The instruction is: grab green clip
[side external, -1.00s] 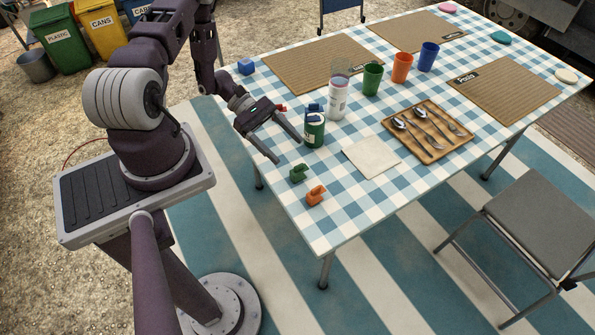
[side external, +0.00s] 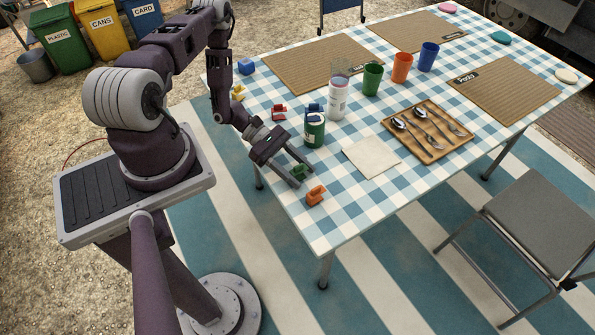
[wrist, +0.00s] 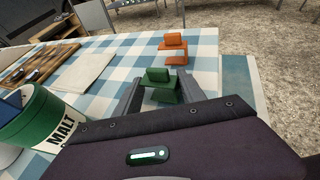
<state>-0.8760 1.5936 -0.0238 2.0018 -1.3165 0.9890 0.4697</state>
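The green clip (side external: 300,171) lies on the checked tablecloth near the table's left edge. In the wrist view the green clip (wrist: 160,88) sits between the two fingers. My gripper (side external: 303,176) is open, low at the table, with a finger on either side of the clip. In the wrist view a gap shows between the fingers of my gripper (wrist: 161,92) and the clip's upper part. The lower part of the clip is partly hidden by my gripper's body.
An orange clip (side external: 316,196) lies close by, towards the table corner. A red clip (side external: 279,112), a yellow clip (side external: 238,93) and a green malt tin (side external: 314,132) stand behind my gripper. A napkin (side external: 371,156) and a cutlery tray (side external: 455,151) are to the right.

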